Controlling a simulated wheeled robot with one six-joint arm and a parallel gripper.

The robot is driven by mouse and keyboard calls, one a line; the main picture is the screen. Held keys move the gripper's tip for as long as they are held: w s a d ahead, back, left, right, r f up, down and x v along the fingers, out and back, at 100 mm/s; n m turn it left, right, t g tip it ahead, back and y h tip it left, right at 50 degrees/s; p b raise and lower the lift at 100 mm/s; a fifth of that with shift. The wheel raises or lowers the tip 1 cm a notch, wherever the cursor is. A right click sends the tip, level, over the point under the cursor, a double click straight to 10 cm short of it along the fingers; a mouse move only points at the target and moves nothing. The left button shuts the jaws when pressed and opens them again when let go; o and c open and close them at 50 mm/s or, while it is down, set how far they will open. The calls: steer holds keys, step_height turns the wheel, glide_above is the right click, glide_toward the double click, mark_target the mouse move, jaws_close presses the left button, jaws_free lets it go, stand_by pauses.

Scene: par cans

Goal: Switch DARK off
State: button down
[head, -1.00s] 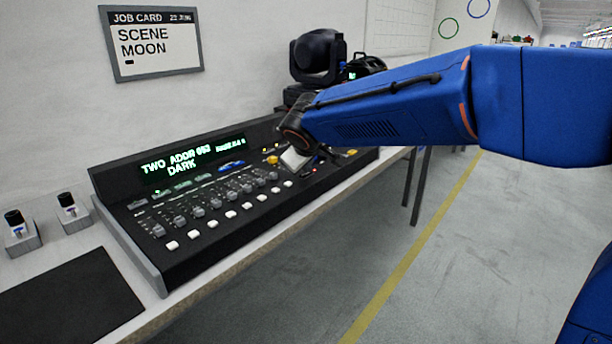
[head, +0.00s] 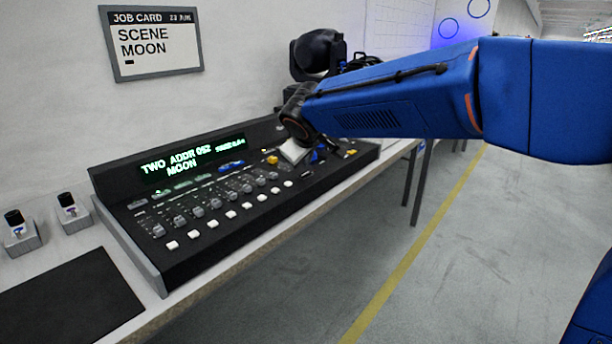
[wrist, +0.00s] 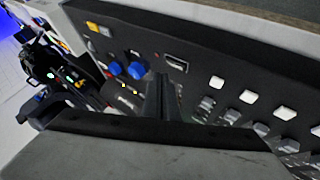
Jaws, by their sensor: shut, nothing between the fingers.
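The black lighting console (head: 215,255) lies on the bench with its lit green display (head: 190,160), which reads "TWO ADDR 052" (last digits small) and "MOON". The word DARK does not show on it. My gripper (wrist: 160,95) is shut and empty over the console's right part. In the wrist view its fingers are close together above the panel, beside two blue knobs (wrist: 126,70). Whether the fingertips touch the panel I cannot tell. In the head view the fingers are largely hidden by my wrist. A row of white buttons (head: 202,233) and grey faders (head: 199,211) runs along the console.
A moving-head lamp (head: 318,55) stands behind the console. A job card (head: 152,42) on the wall reads "SCENE MOON". Two small switch boxes (head: 72,212) and a dark mat (head: 70,298) lie to the left. The floor at right is clear.

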mark_target(306, 176)
step_height(306, 176, up, 5)
steer(key=shift+f, duration=0.1)
stand_by(0.5)
steer(key=s+d+f+m+g+h, duration=0.1)
steer(key=s+d+f+m, duration=0.2)
steer(key=s+d, duration=0.7)
steer(key=s+d+f+m+g, duration=0.1)
steer(key=s+d+f+m, duration=0.15)
steer(key=s+d, duration=0.7)
steer(key=s+d+f+m+g, duration=0.1)
steer(key=s+d+f+m, duration=0.1)
steer(key=s+d+f, duration=0.4)
steer(key=s+d+f+m+g, duration=0.1)
steer(key=s+d+f+m, duration=0.1)
steer(key=s+d+f, duration=0.5)
steer(key=s, duration=0.6)
steer(key=shift+f, duration=0.15)
